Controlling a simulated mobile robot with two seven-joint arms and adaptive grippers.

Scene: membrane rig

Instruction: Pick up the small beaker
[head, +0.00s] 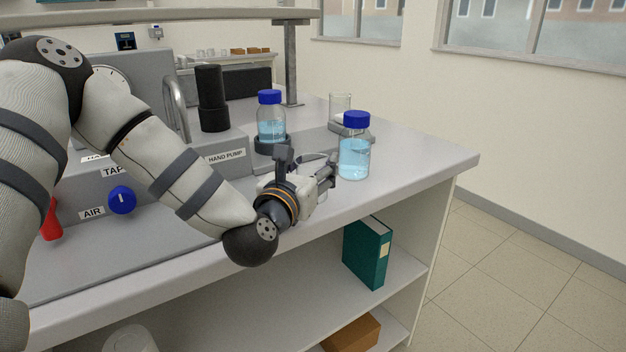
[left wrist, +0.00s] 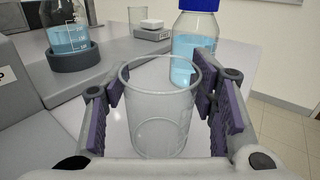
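The small beaker (left wrist: 160,110) is clear glass and empty. It stands upright between the two fingers of my left gripper (left wrist: 162,105) in the left wrist view. The purple-padded fingers are spread on either side of it, close to its walls; I cannot tell whether a pad touches. In the head view my left gripper (head: 308,162) is low over the bench near its front edge and mostly hides this beaker. My right gripper is not in view.
A blue-capped bottle (head: 354,150) stands close beyond my left gripper. Another bottle (head: 270,118) sits in a dark ring (left wrist: 73,56). The hand-pump block (head: 226,157) is to the left.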

